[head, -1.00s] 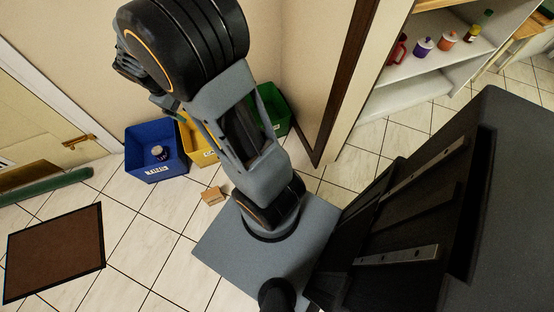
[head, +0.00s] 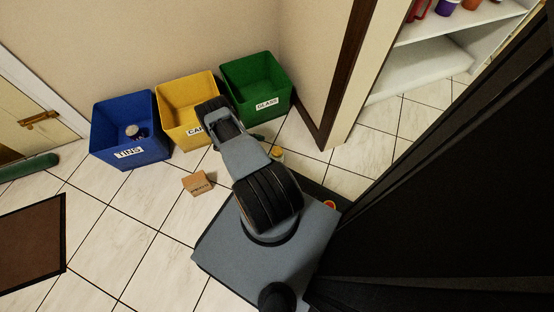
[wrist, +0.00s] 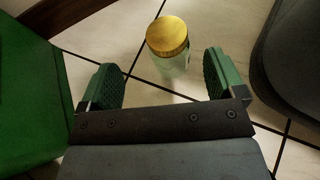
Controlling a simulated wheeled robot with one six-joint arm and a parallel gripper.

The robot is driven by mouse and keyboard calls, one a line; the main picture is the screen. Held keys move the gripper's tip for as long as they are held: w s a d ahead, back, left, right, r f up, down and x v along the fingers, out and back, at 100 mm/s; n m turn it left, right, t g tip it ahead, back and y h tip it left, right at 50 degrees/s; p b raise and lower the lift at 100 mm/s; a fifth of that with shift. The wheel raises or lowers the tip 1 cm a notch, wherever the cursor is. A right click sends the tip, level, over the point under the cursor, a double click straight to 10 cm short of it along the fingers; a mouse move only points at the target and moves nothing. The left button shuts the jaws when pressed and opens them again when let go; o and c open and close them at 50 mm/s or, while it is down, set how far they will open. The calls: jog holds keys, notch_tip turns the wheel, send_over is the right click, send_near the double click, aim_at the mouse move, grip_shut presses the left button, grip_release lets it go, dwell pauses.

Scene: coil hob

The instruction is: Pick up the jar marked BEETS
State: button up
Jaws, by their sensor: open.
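A glass jar with a gold-yellow lid (wrist: 168,38) stands upright on the tiled floor in the wrist view, just beyond and between my finger ends. Its label is turned to the side and I cannot read BEETS on it. In the head view the jar (head: 277,153) shows partly behind my arm, in front of the green bin. My gripper (wrist: 162,66) is open, with green pads on either side and nothing held. In the head view my gripper is mostly hidden by my arm.
The green GLASS bin (head: 256,88) stands close on the left in the wrist view (wrist: 28,100).

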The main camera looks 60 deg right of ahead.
aim_at(274, 151)
jog(key=shift+s+d+f+b, duration=0.15)
jog(key=shift+s+d+f, duration=0.15)
jog(key=shift+s+f, duration=0.3)
jog(key=shift+s+d+f+b, duration=0.15)
jog(key=shift+s+d+f, duration=0.1)
jog(key=shift+s+f, duration=0.35)
jog(key=shift+b+x, duration=0.85)
jog(key=shift+x, duration=1.8)
jog(key=shift+s+r, duration=0.1)
jog(key=shift+r, duration=0.05)
jog(key=c, duration=1.1)
